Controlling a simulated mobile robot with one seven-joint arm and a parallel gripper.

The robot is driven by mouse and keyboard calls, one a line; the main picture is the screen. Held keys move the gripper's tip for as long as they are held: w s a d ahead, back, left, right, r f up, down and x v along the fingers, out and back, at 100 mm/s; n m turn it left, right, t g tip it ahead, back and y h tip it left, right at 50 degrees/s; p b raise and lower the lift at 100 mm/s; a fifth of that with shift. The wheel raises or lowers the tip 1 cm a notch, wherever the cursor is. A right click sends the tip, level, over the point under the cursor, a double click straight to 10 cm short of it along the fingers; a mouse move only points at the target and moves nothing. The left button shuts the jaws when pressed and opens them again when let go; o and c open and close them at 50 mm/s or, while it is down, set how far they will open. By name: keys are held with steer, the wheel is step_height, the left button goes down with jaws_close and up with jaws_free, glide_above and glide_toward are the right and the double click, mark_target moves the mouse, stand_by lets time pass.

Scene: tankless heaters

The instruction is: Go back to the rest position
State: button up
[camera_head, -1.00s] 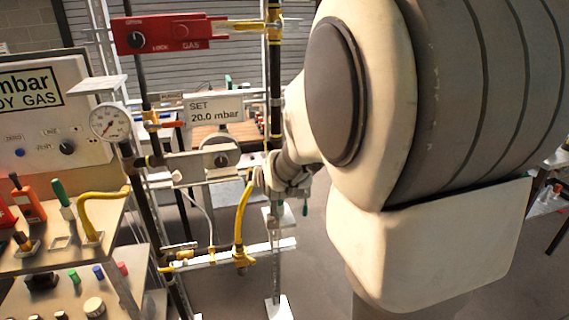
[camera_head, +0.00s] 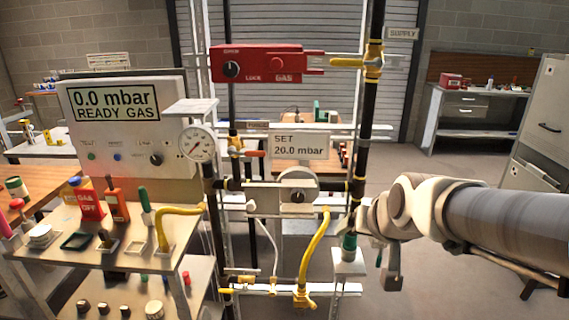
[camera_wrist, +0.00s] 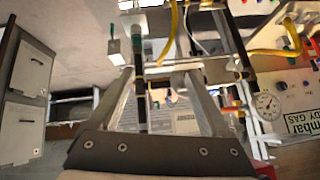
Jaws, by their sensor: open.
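My gripper (camera_wrist: 160,76) shows in the wrist view with its two fingers spread apart and nothing held between them. A dark pipe with a green part (camera_wrist: 139,58) appears between the fingers in that view; I cannot tell how far beyond them it is. In the head view my arm reaches in from the right, and its end is close to the black pipe (camera_head: 366,140) on the right of the gas rig. The fingertips are hard to make out there.
The rig carries a red gas box (camera_head: 262,64), a round regulator (camera_head: 297,187) and yellow hoses (camera_head: 313,255). A control panel (camera_head: 125,120) reads 0.0 mbar, above a tool shelf (camera_head: 75,225) at left. A grey cabinet (camera_head: 540,130) stands at right; floor between is open.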

stand_by(0.3)
steer(key=s+a+r+n+g+p, duration=0.1)
steer(key=s, duration=0.6)
steer(key=s+a+r+n+g+p, duration=0.1)
steer(key=s+a+n, duration=0.1)
steer(key=s, duration=0.6)
steer(key=shift+r+g, duration=0.3)
steer(key=shift+r, duration=0.1)
steer(key=shift+a, duration=0.25)
stand_by(1.3)
